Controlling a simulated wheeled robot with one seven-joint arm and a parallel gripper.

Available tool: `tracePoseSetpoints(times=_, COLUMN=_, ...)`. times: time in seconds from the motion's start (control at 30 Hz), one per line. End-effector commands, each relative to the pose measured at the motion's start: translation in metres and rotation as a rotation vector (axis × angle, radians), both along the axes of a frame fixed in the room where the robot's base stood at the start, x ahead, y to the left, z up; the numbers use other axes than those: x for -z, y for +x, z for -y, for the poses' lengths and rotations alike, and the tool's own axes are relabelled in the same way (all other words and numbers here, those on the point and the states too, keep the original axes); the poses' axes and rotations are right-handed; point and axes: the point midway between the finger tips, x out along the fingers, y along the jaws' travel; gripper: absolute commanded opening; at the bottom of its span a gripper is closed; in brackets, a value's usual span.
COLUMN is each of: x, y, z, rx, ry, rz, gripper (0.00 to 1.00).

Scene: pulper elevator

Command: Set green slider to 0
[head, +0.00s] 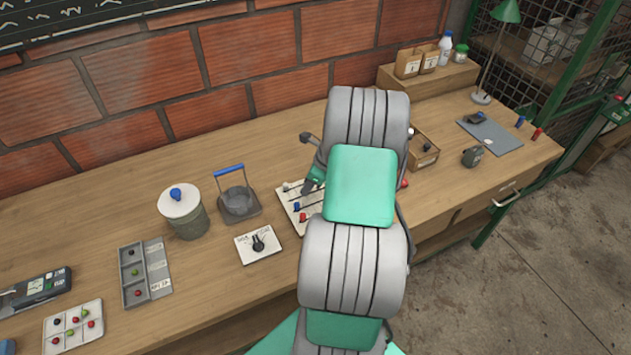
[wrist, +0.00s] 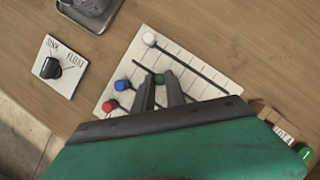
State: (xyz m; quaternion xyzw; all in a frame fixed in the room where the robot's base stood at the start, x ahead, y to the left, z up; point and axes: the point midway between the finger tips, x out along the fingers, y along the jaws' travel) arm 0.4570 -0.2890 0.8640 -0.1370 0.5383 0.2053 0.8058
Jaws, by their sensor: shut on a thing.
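The slider panel (wrist: 190,56) is a pale board with dark slots and printed lines; it also shows in the head view (head: 290,196), partly hidden by my arm. In the wrist view the green slider knob (wrist: 159,79) sits between my fingertips, a short way along its slot. The white knob (wrist: 149,39), blue knob (wrist: 122,86) and red knob (wrist: 108,106) are near the left ends of their slots. My gripper (wrist: 160,88) is shut on the green knob. No scale numbers are readable, and my gripper covers the panel's lower part.
A dial plate (wrist: 63,66) marked SINK and FLOAT lies left of the panel. A wooden box (head: 424,150) is right of my arm. Bare tabletop (wrist: 215,25) lies beyond the panel.

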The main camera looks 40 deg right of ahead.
Motion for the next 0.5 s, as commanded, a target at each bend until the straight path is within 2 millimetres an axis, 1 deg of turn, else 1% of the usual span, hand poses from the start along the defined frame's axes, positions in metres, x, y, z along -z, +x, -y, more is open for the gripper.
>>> tracePoseSetpoints(times=0.03, x=-0.004, y=0.004, z=-0.013, rx=-0.007, ry=0.002, rz=0.000, gripper=0.00)
tracePoseSetpoints(times=0.1, x=-0.004, y=0.008, z=-0.028, rx=-0.005, ry=0.002, rz=-0.001, gripper=0.00)
tracePoseSetpoints(times=0.2, x=-0.003, y=0.012, z=-0.043, rx=-0.004, ry=0.001, rz=0.001, gripper=0.00)
tracePoseSetpoints(times=0.3, x=-0.002, y=0.014, z=-0.049, rx=-0.002, ry=0.000, rz=0.001, gripper=0.00)
tracePoseSetpoints(times=0.5, x=-0.001, y=0.015, z=-0.051, rx=-0.004, ry=0.001, rz=0.002, gripper=0.00)
